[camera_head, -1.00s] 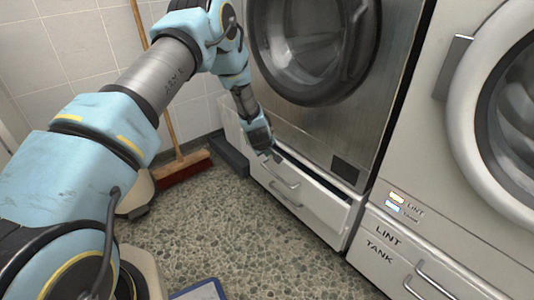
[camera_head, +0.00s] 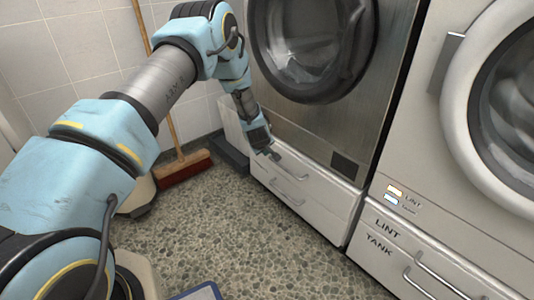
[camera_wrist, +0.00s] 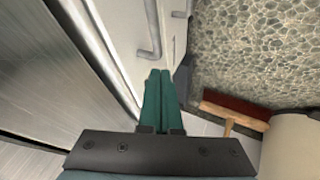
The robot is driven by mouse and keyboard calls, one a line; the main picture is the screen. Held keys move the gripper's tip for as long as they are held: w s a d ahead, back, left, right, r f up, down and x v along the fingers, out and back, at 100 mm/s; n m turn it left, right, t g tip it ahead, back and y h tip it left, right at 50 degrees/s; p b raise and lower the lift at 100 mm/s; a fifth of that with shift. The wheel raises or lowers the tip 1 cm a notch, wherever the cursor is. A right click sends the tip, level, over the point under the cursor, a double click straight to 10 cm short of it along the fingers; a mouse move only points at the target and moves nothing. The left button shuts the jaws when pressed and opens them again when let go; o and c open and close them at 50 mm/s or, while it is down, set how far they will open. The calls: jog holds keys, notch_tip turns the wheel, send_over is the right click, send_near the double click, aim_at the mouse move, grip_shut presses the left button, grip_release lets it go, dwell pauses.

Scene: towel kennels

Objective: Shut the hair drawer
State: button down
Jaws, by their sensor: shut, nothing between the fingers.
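The drawer unit (camera_head: 322,197) under the left machine has a pale front with two bar handles. Its upper drawer front (camera_head: 325,185) looks flush or nearly flush with the machine, with no open interior showing. No hair label is readable on it. My gripper (camera_head: 273,155) is at the upper left of that front, by the upper handle (camera_head: 292,167). In the wrist view my shut green fingers (camera_wrist: 160,74) point at the white front beside a handle (camera_wrist: 150,38). Nothing is between them. I cannot tell whether the tips touch the front.
The right machine has a drawer labelled LINT TANK (camera_head: 400,250). A red broom (camera_head: 184,168) leans against the tiled wall at the left. The speckled floor (camera_head: 250,225) before the drawers is clear. A blue-edged object (camera_head: 205,291) lies at the bottom.

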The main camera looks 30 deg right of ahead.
jog(key=p+v, duration=0.2)
jog(key=v, duration=0.8)
jog(key=w+a+r+m+g+y, duration=0.1)
jog(key=a+r, duration=0.6)
jog(key=a, duration=0.3)
jog(key=a+r+y, duration=0.1)
jog(key=a+r, duration=0.5)
jog(key=a, duration=0.4)
jog(key=s+a+r+g+y, duration=0.1)
jog(key=s+a+r, duration=0.3)
jog(key=s+a, duration=0.6)
jog(key=s+a+r+g+y, duration=0.2)
jog(key=s+a+r, duration=0.3)
jog(key=a, duration=0.8)
notch_tip(320, 180, up, 28)
jog(key=m+p, duration=0.1)
jog(key=p, duration=2.7)
jog(key=shift+s+a, duration=0.2)
jog(key=shift+s, duration=0.15)
jog(key=shift+f, duration=0.1)
